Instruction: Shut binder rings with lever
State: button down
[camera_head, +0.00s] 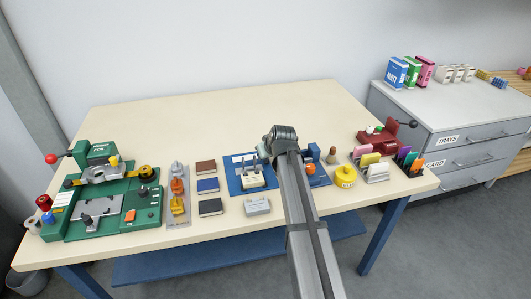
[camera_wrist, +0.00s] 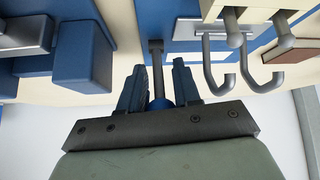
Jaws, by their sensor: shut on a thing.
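The binder fixture has a blue base (camera_head: 236,186) in the middle of the table in the head view. A cream block (camera_head: 251,180) with grey ring hooks stands on it. In the wrist view two curved grey ring hooks (camera_wrist: 218,80) hang from a cream part at the upper right, their ends free. The lever (camera_wrist: 157,60) is a grey rod with a blue knob, partly hidden between my fingers. My gripper (camera_wrist: 159,85) is shut on the lever at its knob end. In the head view my gripper (camera_head: 266,151) is at the fixture's right side, its fingertips hard to make out.
A second blue fixture (camera_head: 317,172) is close on the right, partly behind my arm. A grey-white box (camera_head: 257,206) lies in front. Several notebooks (camera_head: 208,186) lie left, and a green machine (camera_head: 105,200) stands farther left. A yellow round container (camera_head: 345,176) is right. The table's back is clear.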

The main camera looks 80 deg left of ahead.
jog(key=shift+d+f+y, duration=0.1)
jog(key=shift+d+y, duration=0.35)
jog(key=shift+y, duration=0.55)
jog(key=c, duration=0.9)
grip_release()
jog(key=shift+c, duration=0.2)
jog(key=v, duration=1.3)
jog(key=shift+d+r, duration=0.2)
jog(key=shift+d, duration=0.15)
jog(key=shift+w, duration=0.15)
